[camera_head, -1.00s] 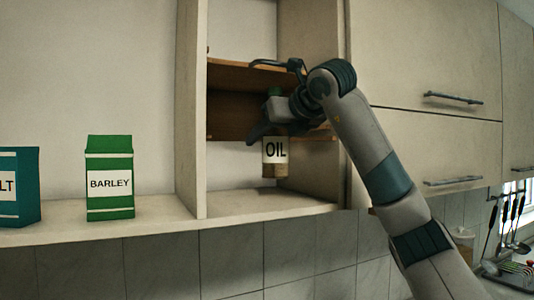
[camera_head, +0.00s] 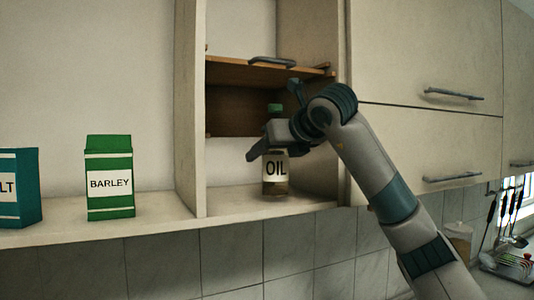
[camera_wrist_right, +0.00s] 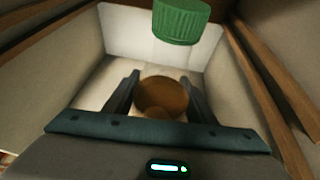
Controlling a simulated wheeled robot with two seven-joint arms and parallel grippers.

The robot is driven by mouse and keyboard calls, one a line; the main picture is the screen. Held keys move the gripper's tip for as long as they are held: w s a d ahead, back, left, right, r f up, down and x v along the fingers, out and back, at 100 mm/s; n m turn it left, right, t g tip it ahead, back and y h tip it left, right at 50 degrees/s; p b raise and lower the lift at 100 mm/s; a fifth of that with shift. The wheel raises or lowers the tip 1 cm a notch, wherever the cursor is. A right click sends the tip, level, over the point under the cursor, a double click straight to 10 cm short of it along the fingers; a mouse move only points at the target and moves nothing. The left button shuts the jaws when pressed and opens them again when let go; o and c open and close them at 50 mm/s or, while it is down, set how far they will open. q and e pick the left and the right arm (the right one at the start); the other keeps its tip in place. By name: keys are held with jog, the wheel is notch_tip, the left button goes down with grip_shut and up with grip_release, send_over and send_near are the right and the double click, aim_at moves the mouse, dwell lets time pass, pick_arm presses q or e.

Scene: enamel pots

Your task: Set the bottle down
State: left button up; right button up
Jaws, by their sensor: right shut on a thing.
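The bottle (camera_head: 275,168) has a green cap, a white label reading "OIL" and a brownish lower part. It is upright in the open cupboard compartment, and its base appears to be at the level of the shelf floor (camera_head: 232,203); I cannot tell for sure that it touches. My right gripper (camera_head: 262,146) is shut around the bottle's upper part, below the cap. In the right wrist view the green cap (camera_wrist_right: 181,20) is near the top, and a brown round part (camera_wrist_right: 160,96) shows between the fingers. My left gripper is not in view.
Side walls (camera_head: 190,120) bound the compartment. A green barley box (camera_head: 109,180) and a teal box (camera_head: 18,188) stand on the shelf at the left. Closed cabinet doors (camera_head: 430,140) are at the right.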

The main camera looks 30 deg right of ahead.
jog(key=shift+w+f+p, duration=0.1)
jog(key=shift+w+p, duration=0.05)
jog(key=shift+p, duration=0.15)
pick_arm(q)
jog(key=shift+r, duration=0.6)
pick_arm(e)
jog(key=shift+f, duration=0.1)
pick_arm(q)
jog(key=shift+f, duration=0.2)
pick_arm(e)
jog(key=shift+f, duration=0.15)
jog(key=o, duration=1.6)
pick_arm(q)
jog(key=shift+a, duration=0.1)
pick_arm(e)
jog(key=shift+o, duration=0.2)
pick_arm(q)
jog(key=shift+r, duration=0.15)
